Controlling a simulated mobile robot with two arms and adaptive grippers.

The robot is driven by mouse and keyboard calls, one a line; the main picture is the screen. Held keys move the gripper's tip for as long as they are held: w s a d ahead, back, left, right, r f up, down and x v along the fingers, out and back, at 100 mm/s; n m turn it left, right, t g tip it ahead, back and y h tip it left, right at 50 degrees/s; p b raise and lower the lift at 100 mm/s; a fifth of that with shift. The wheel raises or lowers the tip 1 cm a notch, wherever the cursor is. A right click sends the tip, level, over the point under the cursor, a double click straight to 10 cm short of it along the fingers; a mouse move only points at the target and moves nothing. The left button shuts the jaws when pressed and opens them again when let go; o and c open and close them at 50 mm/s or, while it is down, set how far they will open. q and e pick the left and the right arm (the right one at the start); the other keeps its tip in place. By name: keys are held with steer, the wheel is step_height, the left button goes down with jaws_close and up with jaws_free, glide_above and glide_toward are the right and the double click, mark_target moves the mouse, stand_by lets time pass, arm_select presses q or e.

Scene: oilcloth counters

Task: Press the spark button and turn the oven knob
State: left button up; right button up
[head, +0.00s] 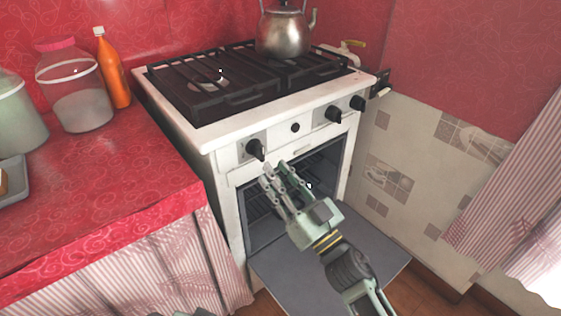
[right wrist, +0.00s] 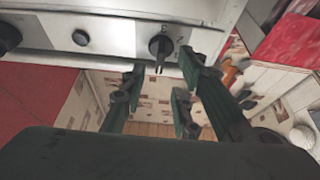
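A white stove (head: 205,133) has a front panel with a black left knob (head: 255,149), a small round black spark button (head: 295,127) and two more black knobs (head: 333,114) to the right. My right gripper (head: 276,170) is just below and in front of the left knob, apart from it. In the right wrist view, the left knob (right wrist: 160,47), with numbers beside it, is just beyond the spread fingers (right wrist: 162,75), and the button (right wrist: 80,37) is left of it. This gripper is open and empty. Only a sliver of my left gripper shows at the head view's bottom edge.
The oven door (head: 330,255) hangs open below the panel, under my right arm. A metal kettle (head: 284,32) stands on the black grates (head: 245,78). A red counter (head: 95,185) with a jar (head: 78,95) and an orange bottle (head: 112,70) is at left.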

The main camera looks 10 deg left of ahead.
mark_target(264, 155)
steer(key=b+x, duration=0.1)
steer(key=x, duration=0.5)
steer(key=shift+r, duration=0.1)
steer(key=shift+c, duration=0.4)
jaws_close()
